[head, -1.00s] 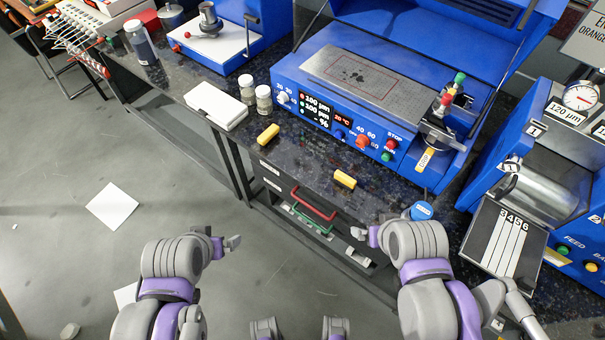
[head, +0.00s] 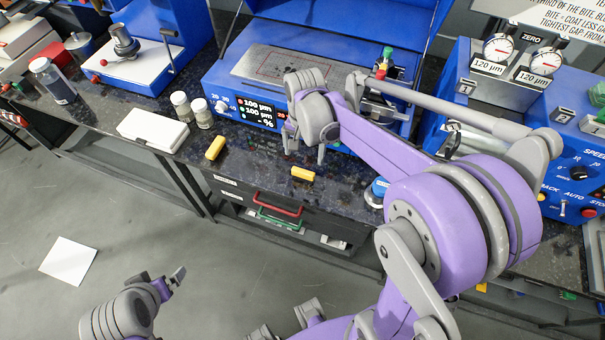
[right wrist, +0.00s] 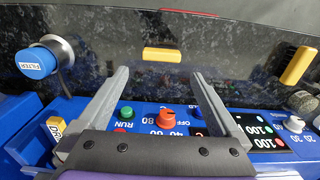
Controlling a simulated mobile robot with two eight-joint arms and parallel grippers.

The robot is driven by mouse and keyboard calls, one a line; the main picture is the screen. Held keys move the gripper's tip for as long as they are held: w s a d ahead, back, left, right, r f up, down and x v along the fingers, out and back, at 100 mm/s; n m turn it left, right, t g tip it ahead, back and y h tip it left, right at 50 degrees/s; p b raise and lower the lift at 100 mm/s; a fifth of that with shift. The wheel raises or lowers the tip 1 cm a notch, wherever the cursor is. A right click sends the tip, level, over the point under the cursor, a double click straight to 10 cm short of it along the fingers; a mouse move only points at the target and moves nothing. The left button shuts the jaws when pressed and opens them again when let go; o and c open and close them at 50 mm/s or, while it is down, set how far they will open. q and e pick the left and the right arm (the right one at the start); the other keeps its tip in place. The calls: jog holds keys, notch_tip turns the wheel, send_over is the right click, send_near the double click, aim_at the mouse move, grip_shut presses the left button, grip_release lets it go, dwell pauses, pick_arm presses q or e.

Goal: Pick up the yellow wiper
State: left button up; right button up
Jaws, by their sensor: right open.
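Two yellow blocks lie on the dark speckled bench, and I cannot tell which one is the wiper. One yellow block (head: 302,174) lies near the front edge; in the right wrist view this block (right wrist: 162,54) is beyond and between my fingertips. The other yellow block (head: 215,147) lies farther left; it also shows at the right of the wrist view (right wrist: 297,65). My right gripper (head: 304,158) is open and empty above the bench, just behind the nearer block, fingers pointing down. My left gripper (head: 177,278) is low at the left, away from the bench.
The blue coater (head: 215,80) with its knobs stands right behind my right gripper. A blue-lidded filter jar (head: 378,188) is right of the nearer block. A white case (head: 152,130) and two small jars (head: 191,108) stand left. Drawers with red and green handles are below.

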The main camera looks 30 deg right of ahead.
send_over(303, 171)
jog(key=f, duration=0.4)
jog(key=shift+s+d+f, duration=0.1)
jog(key=shift+s, duration=0.1)
jog(key=shift+w+f, duration=0.15)
jog(key=shift+f, duration=2.9)
jog(key=c, duration=1.1)
jog(key=shift+r, duration=0.1)
